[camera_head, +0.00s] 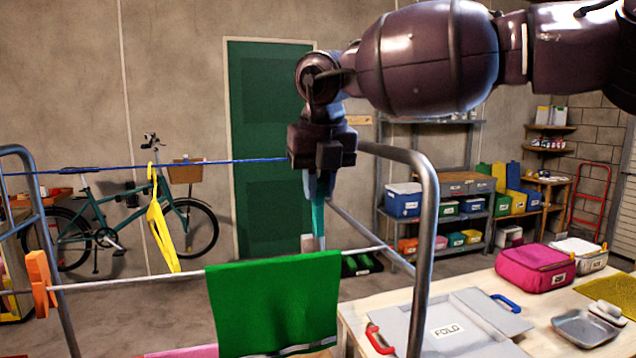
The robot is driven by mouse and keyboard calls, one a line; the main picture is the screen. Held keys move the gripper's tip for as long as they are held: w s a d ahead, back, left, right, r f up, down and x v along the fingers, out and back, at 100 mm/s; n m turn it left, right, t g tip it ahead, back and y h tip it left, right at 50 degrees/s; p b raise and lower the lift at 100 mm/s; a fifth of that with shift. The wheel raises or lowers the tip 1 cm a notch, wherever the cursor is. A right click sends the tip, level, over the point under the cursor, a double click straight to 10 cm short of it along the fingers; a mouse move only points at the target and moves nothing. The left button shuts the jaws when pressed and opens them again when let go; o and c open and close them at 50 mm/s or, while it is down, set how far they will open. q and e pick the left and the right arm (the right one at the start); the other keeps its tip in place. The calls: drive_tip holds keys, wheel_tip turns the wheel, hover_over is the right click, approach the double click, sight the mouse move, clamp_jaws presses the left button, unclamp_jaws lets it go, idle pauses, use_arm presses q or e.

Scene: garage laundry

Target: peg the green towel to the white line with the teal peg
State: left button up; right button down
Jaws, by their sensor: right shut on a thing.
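The green towel (272,300) hangs folded over the white line (140,281) in the lower middle of the head view. My right gripper (319,205) is above the towel's right end, pointing down, and is shut on the teal peg (318,222). The peg hangs upright below the fingers. Its lower end is close to the line and the towel's upper right corner; I cannot tell whether it touches them. My left gripper is not in view.
An orange peg (39,283) sits on the white line at the left. A yellow hanger (161,225) hangs from the blue line (100,168) behind. The rack's grey metal frame (428,230) stands right of the towel. A table (545,318) with a folding board (455,325) and a pink bag (535,268) is at right.

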sight(319, 222)
drive_tip(key=shift+f+b, duration=0.3)
drive_tip(key=shift+f, duration=0.3)
drive_tip(key=shift+f+b, duration=0.35)
drive_tip(key=shift+f, duration=0.15)
drive_tip(key=shift+s+b+x, duration=0.25)
drive_tip(key=shift+b+x, duration=0.45)
drive_tip(key=shift+x, duration=0.4)
drive_tip(key=shift+f+b, duration=0.3)
drive_tip(key=shift+f, duration=0.35)
drive_tip(key=shift+s+b+x, duration=0.25)
drive_tip(key=shift+b+x, duration=0.1)
drive_tip(key=shift+x, duration=0.65)
drive_tip(key=c, duration=1.6)
unclamp_jaws()
drive_tip(key=shift+d+f, duration=0.1)
drive_tip(key=shift+f, duration=0.05)
drive_tip(key=o, duration=0.6)
drive_tip(key=shift+c, duration=0.2)
drive_tip(key=shift+r, duration=0.25)
